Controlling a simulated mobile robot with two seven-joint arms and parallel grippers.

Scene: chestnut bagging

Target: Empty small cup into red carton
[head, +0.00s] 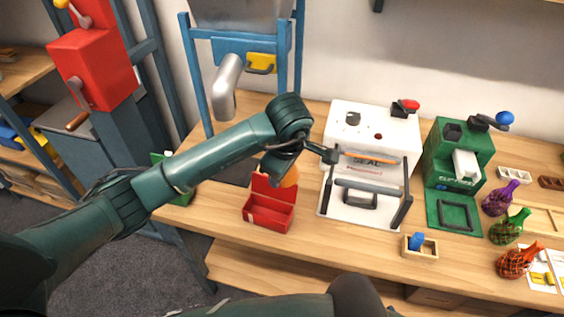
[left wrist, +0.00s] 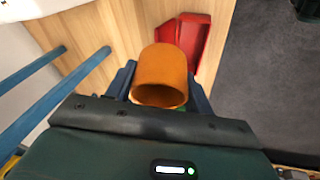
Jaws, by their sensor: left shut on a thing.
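My left gripper (left wrist: 162,85) is shut on a small orange cup (left wrist: 163,68), with one finger on each side of it. In the head view the cup (head: 291,177) is partly hidden behind my left wrist and hangs over the back of the red carton (head: 268,216). The carton stands open on the wooden table, its lid raised at the back. In the left wrist view the carton (left wrist: 203,45) shows just beyond the cup and partly behind it. The cup's contents and the carton's inside floor are not clear. My right gripper is not in view.
A white sealing machine (head: 338,208) stands right of the carton. Further right are a green clip machine (head: 442,155) and several filled net bags (head: 518,262). A small wooden box with a blue item (head: 417,243) sits at the front edge. A blue-framed hopper (head: 238,45) stands behind.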

